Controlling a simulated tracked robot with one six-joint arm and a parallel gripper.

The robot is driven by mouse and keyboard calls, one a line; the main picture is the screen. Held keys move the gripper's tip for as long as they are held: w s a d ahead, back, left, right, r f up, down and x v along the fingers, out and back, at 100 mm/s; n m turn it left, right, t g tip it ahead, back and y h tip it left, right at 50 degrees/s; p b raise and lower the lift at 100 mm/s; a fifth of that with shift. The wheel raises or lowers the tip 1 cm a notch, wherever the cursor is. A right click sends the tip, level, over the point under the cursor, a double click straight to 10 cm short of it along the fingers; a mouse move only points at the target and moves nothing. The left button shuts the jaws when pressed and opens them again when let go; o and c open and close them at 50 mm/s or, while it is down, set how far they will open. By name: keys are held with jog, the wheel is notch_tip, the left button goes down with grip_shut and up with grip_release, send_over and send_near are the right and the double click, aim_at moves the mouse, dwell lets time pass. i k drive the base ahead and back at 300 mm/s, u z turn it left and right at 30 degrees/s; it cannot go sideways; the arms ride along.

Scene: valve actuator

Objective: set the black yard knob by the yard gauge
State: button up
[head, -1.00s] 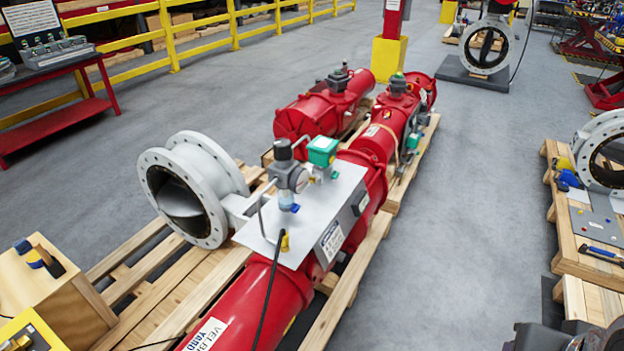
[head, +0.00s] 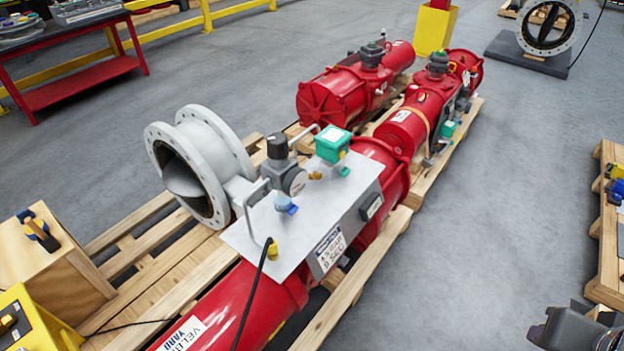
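The black knob (head: 277,145) stands upright on top of a grey regulator body on the light metal panel (head: 262,232). The round gauge (head: 298,182) sits just right of and below the knob, its face turned toward the right front. Its needle and marks are too small to read. A dark grey part of my arm (head: 565,328) shows at the lower right corner, well apart from the knob. It may include my gripper, but no fingers can be made out. Nothing touches the knob.
A green-topped box (head: 333,144) and bent metal tubes stand close to the knob. The panel rides on a long red actuator (head: 215,305) over wooden pallets (head: 365,262). A grey flanged valve (head: 210,150) is left of the knob. Clear floor (head: 510,200) lies to the right.

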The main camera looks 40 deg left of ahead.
aim_at(277, 143)
jog(key=i, duration=1)
jog(key=u, duration=2.45)
